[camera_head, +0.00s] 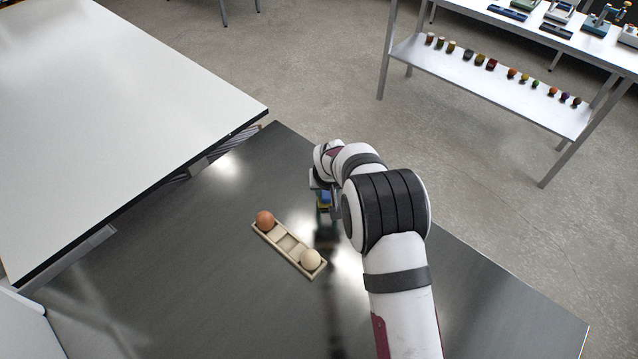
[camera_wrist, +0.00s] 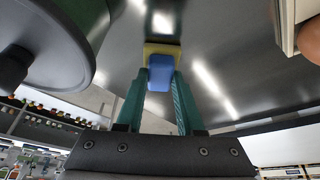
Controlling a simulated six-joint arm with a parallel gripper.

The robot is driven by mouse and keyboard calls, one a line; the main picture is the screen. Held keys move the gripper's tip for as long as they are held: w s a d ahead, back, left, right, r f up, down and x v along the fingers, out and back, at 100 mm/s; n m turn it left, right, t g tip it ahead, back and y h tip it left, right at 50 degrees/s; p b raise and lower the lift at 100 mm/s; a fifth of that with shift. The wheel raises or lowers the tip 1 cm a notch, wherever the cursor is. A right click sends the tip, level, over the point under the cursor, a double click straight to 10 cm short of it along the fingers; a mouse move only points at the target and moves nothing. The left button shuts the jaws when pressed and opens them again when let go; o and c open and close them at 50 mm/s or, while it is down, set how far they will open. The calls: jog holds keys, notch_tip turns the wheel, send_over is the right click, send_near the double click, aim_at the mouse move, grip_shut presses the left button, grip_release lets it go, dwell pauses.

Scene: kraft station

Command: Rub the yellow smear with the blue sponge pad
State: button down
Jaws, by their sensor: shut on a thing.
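The blue sponge pad (camera_wrist: 160,72) is held between the green fingers of my gripper (camera_wrist: 161,86) in the wrist view. My gripper is shut on it. A yellow patch (camera_wrist: 162,49) shows just past the pad's far end; I cannot tell whether it is part of the pad or the yellow smear on the table. In the head view, my gripper (camera_head: 322,191) is over the dark metal table, right of the egg holder, with a bit of blue and yellow showing at its tip. No separate yellow smear shows on the table. Whether the pad touches the table is unclear.
A wooden holder (camera_head: 281,243) with a brown egg (camera_head: 264,220) and a cream egg (camera_head: 310,259) lies close left of my gripper. The dark table (camera_head: 190,275) is clear at left and front. A white table (camera_head: 110,90) adjoins at upper left.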

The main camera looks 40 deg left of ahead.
notch_tip(320, 180, up, 8)
jog(key=shift+a+f, duration=0.1)
jog(key=shift+f, duration=0.05)
jog(key=shift+r, duration=0.2)
dwell(0.4)
jog(key=w+d+r+m, duration=0.1)
jog(key=w+d+r, duration=0.1)
jog(key=d+r, duration=0.35)
jog(key=w+d+r+m+t+h, duration=0.1)
jog(key=w+d+r+m, duration=0.1)
jog(key=d, duration=0.6)
jog(key=w+d+r+m, duration=0.1)
jog(key=w+d+r, duration=0.25)
jog(key=d, duration=0.35)
jog(key=s+d+r+m+h, duration=0.1)
jog(key=s+d+r, duration=0.3)
jog(key=d, duration=0.8)
jog(key=s+d+r+m+h, duration=0.1)
jog(key=s+d+r+m, duration=0.3)
jog(key=d, duration=0.8)
jog(key=shift+s, duration=1.05)
jog(key=shift+a+r, duration=0.1)
